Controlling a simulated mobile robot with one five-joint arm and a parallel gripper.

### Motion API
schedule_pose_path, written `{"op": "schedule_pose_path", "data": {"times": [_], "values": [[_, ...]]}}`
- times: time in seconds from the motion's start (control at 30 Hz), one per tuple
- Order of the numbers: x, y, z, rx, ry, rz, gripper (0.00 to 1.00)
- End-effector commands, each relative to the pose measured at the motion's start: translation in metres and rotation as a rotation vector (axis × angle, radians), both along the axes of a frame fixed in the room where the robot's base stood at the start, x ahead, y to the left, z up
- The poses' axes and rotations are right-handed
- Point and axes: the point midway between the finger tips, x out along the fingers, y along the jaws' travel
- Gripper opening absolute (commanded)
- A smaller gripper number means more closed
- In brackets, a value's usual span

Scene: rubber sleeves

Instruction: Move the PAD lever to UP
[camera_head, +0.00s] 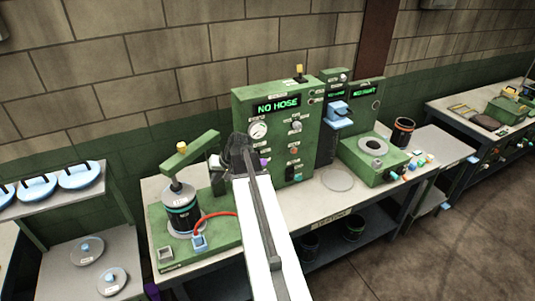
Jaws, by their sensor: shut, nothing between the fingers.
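I cannot read a PAD label in the head view, so I cannot tell which part is the PAD lever. A green arm (190,152) with a yellow knob (181,147) reaches over a dark canister (181,211) at the left of the bench. A small yellow-topped handle (299,74) stands on top of the green panel (263,89), whose display reads "NO HOSE". My gripper (238,146) is dark, shut and empty. It appears in front of the panel's lower left, right of the green arm; its fingertips are hard to make out and its distance from the panel is unclear.
A second green unit (369,163) with a blue part (338,110) above stands right of the panel, beside a dark cup (403,131). A red hose (214,216) lies near the canister. A rack with blue-lidded items (81,176) is at the left. My arm hides the bench middle.

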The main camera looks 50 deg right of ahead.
Motion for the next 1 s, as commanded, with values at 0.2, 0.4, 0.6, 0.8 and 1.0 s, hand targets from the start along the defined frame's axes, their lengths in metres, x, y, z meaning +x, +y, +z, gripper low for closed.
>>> {"op": "schedule_pose_path", "data": {"times": [0.2,0.4,0.6,0.8,1.0], "values": [[-0.057,-0.205,0.037,0.051,-0.246,-0.343,0.0],[-0.102,-0.283,0.056,0.053,-0.354,-0.484,0.0],[-0.106,-0.288,0.057,0.051,-0.364,-0.495,0.0],[-0.104,-0.288,0.055,0.052,-0.363,-0.493,0.0],[-0.081,-0.292,0.033,0.053,-0.362,-0.492,0.0]]}}
